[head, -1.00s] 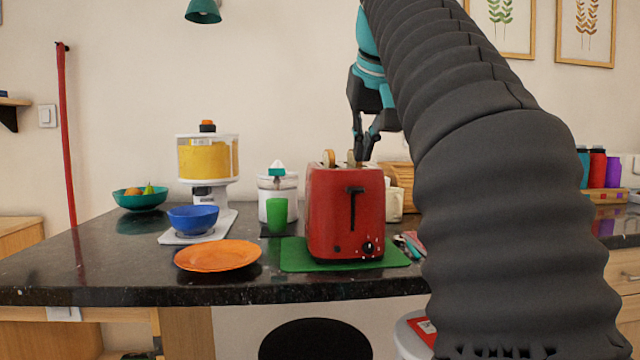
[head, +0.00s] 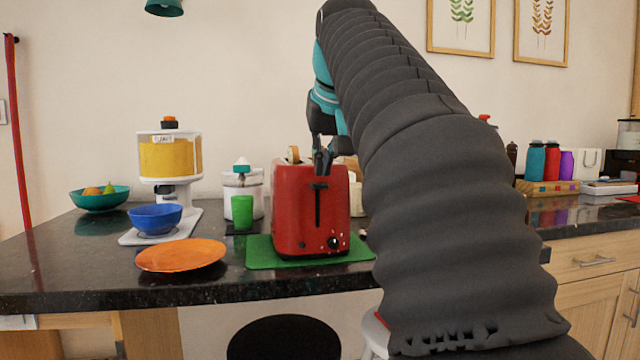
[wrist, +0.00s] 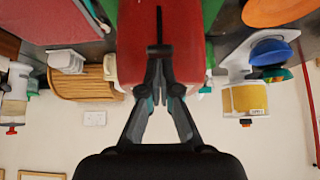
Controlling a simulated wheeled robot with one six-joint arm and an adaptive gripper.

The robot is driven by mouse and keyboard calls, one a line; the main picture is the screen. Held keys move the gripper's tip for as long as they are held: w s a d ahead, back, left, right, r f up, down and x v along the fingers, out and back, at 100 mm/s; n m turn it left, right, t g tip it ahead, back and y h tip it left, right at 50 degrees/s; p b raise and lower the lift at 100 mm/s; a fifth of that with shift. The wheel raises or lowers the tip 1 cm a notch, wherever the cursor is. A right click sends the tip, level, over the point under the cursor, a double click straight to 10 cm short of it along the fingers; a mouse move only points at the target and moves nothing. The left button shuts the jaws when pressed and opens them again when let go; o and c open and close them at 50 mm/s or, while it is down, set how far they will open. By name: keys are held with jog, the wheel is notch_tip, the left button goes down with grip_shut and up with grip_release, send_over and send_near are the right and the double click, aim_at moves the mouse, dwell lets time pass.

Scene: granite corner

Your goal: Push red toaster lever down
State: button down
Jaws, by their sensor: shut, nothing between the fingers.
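The red toaster (head: 289,215) stands on a green mat (head: 262,253) on the dark counter, with bread showing at its top. Its black lever (head: 319,187) sits near the top of the slot on the front face. My gripper (head: 322,168) is shut and empty, its fingertips pointing down just above the lever. In the wrist view, the picture is upside down; my fingertips (wrist: 160,64) line up with the lever (wrist: 160,48) and the toaster (wrist: 187,30). I cannot tell whether they touch the lever.
Left of the toaster are a green cup (head: 242,211), an orange plate (head: 180,255), a blue bowl (head: 155,218) and a yellow-filled dispenser (head: 170,155). A black round stool (head: 283,338) is below the counter edge. Bottles (head: 535,161) stand at the right.

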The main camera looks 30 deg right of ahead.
aim_at(326, 204)
jog(key=shift+x, duration=1)
notch_tip(326, 204, down, 6)
jog(key=b, duration=0.5)
jog(key=shift+f, duration=0.15)
jog(key=s, duration=0.2)
jog(key=s+r, duration=0.1)
jog(key=shift+a, duration=0.4)
jog(key=v, duration=1.2)
